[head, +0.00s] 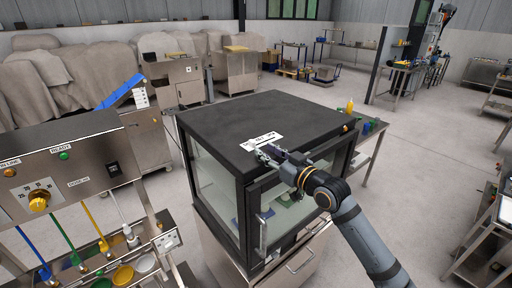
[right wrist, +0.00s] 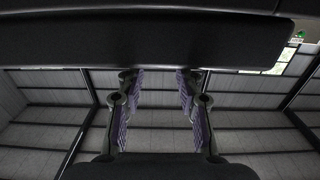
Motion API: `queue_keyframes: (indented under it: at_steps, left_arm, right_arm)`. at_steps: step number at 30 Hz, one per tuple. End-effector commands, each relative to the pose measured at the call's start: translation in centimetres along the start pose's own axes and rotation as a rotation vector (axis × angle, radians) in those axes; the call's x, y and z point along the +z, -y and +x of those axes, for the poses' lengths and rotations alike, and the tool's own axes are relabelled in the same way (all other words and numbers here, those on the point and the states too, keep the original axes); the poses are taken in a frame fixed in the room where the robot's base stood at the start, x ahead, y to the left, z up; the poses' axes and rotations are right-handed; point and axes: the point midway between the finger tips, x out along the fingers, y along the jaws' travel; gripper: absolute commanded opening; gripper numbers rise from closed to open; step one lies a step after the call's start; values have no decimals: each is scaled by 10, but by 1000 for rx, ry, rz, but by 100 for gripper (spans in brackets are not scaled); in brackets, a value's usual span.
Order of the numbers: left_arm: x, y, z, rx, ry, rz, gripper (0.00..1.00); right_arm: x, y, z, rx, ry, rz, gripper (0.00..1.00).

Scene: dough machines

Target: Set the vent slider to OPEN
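A dark-topped cabinet (head: 262,108) with glass sides stands in the middle of the head view. A white label strip (head: 261,141) with small dark print lies near the front edge of its top; the print is too small to read. I cannot make out the vent slider or its setting. My right gripper (head: 268,154) is just in front of this strip, at the cabinet's front top edge. In the right wrist view the right gripper (right wrist: 160,88) has its purple-padded fingers apart with nothing between them. A dark edge (right wrist: 150,40) spans the view beyond the fingertips. My left gripper is not in view.
A steel panel (head: 75,170) with a yellow knob (head: 39,201) and colored-handled tools stands at left. A yellow bottle (head: 350,106) and small colored items are at the cabinet's right. Covered machines (head: 110,70) line the back. Open floor (head: 420,140) lies to the right.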

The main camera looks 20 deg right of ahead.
Motion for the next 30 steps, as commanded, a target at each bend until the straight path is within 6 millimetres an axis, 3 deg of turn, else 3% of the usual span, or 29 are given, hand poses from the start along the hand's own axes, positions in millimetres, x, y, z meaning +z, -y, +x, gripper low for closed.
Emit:
queue_keyframes:
  at_steps: [9,20,28,30]
  left_arm:
    - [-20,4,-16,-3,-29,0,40]
    - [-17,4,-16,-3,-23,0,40]
    - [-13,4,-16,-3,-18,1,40]
    - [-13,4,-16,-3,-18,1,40]
  right_arm:
    - [-3,1,48,-1,-1,2,36]
    - [0,1,56,-2,1,-4,36]
    - [0,1,56,-1,1,-4,2]
    - [0,1,56,-1,1,-3,0]
